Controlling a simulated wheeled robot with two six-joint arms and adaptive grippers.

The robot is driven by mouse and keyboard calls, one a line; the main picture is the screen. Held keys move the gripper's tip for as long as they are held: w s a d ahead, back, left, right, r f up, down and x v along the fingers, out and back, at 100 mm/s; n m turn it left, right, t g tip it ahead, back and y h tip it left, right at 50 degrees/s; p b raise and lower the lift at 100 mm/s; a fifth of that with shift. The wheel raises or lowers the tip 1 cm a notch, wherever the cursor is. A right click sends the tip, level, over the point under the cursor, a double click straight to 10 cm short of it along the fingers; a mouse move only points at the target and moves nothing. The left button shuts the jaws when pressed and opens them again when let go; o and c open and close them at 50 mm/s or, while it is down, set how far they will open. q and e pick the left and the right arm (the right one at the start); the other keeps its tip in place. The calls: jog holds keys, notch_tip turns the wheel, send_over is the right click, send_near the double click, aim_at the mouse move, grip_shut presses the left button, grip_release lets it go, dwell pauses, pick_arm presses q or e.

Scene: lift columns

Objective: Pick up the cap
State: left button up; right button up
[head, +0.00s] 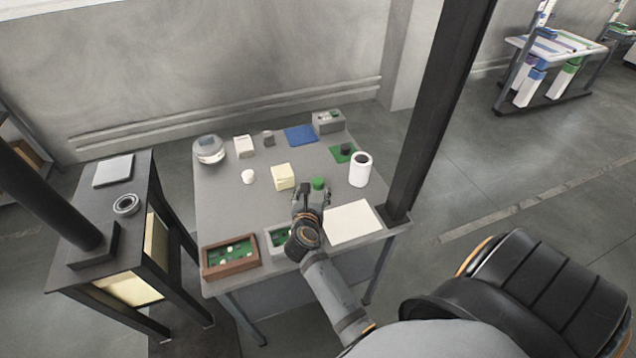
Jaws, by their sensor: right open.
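A small green rounded piece (318,183), which may be the cap, sits on the grey table just beyond my right gripper. A small white rounded piece (248,176) stands farther left, and a dark round piece (346,149) lies on a green square; I cannot tell for sure which of these is the cap. My right gripper (311,189) is open over the middle of the table, its fingers at the near side of the green piece. The fingers partly hide the table there. Contact cannot be made out. My left gripper is not in view.
A pale yellow block (284,176) stands close left of the gripper, a white cylinder (360,169) to its right. A white sheet (351,222), a brown tray (231,269) and a small pale tray (275,253) lie nearer. A dark post (440,110) rises at the table's right.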

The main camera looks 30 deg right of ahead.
aim_at(317, 185)
jog(key=shift+s+f+m+g, duration=0.3)
jog(key=shift+f+m+g, duration=0.15)
jog(key=shift+f, duration=0.35)
jog(key=b+x, duration=0.2)
jog(key=x, duration=0.3)
jog(key=shift+b, duration=0.35)
jog(key=shift+w+d, duration=0.1)
jog(key=shift+w, duration=0.05)
jog(key=b+x, duration=0.1)
jog(key=x, duration=0.1)
jog(key=b+x, duration=0.2)
jog(key=x, duration=0.1)
jog(key=shift+f, duration=0.25)
jog(key=shift+w, duration=0.1)
jog(key=shift+r, duration=0.15)
jog(key=shift+c, duration=1)
jog(key=c, duration=0.8)
notch_tip(317, 185, up, 4)
jog(key=shift+r, duration=0.1)
jog(key=shift+c, duration=0.2)
notch_tip(317, 185, up, 6)
jog(key=p, duration=0.4)
jog(key=shift+f, duration=0.25)
notch_tip(317, 185, up, 3)
jog(key=p, duration=0.3)
jog(key=shift+r+p, duration=0.15)
jog(key=shift+p, duration=0.25)
